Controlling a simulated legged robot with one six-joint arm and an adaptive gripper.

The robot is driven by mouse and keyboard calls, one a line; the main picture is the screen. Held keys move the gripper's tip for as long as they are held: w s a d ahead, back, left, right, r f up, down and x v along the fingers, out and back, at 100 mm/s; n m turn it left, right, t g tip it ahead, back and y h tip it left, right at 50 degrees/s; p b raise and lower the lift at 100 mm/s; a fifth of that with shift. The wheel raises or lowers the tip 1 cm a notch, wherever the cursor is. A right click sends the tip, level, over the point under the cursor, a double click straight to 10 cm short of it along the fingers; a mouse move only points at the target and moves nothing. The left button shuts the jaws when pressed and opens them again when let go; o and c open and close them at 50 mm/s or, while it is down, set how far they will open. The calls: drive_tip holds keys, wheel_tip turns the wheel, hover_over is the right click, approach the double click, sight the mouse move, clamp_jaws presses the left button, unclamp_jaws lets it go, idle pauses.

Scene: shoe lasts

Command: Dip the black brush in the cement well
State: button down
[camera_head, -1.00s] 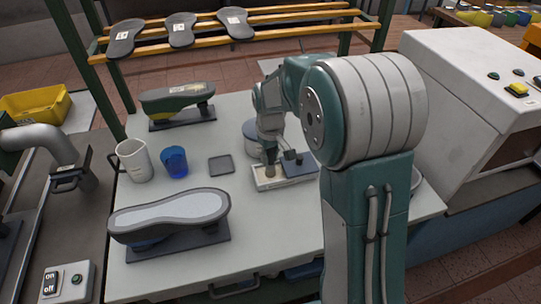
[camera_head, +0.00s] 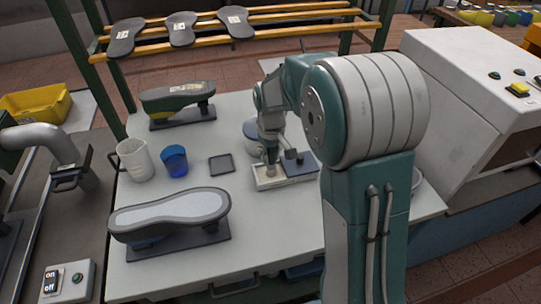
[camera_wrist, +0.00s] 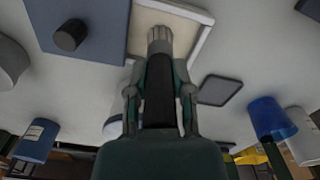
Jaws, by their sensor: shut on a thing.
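My gripper (camera_wrist: 160,95) is shut on the black brush (camera_wrist: 159,85), with a finger on each side of its handle. The pale grey bristles lie over the cement well (camera_wrist: 205,32), a shallow white-rimmed tray with a beige inside. In the head view my gripper (camera_head: 270,150) is above the left part of the well (camera_head: 265,184), and the brush points down into it. The bristle tips appear inside the rim; I cannot tell how deep they reach. A dark blue-grey lid-like plate with a knob (camera_head: 301,167) covers the right part of the well.
A blue cup (camera_head: 174,163), white mug (camera_head: 135,162) and small dark tray (camera_head: 221,165) stand left of the well. A sole on a stand (camera_head: 168,215) is at the front left. A round grey container (camera_head: 250,135) is close behind my gripper.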

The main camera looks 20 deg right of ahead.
drive_tip(key=shift+r, duration=3.4)
